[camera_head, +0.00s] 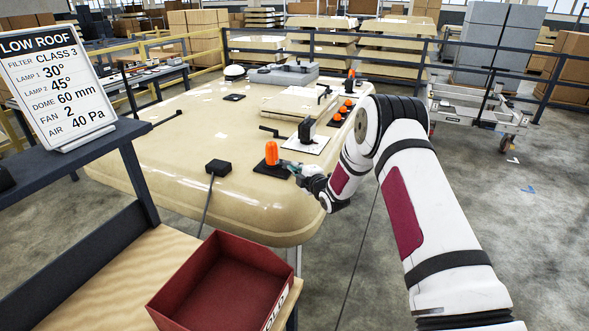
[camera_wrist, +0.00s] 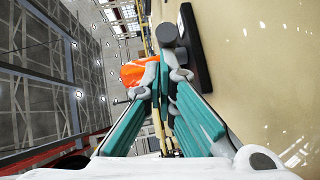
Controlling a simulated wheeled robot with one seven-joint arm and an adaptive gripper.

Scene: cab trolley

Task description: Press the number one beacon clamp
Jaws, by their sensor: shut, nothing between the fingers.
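An orange beacon (camera_head: 271,153) stands on a dark base plate (camera_head: 263,169) near the front right edge of the cream cab roof (camera_head: 190,150). My gripper (camera_head: 288,167) is low beside the beacon, on its right, shut and empty. In the wrist view the fingertips (camera_wrist: 163,75) are close to the orange dome (camera_wrist: 133,72), which the left finger partly covers.
A black upright device on a white plate (camera_head: 315,149) stands behind the beacon, with several small orange lamps (camera_head: 346,106) farther back. A red bin (camera_head: 222,285) sits on the wooden bench at the front. A LOW ROOF sign (camera_head: 55,85) stands on the left shelf.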

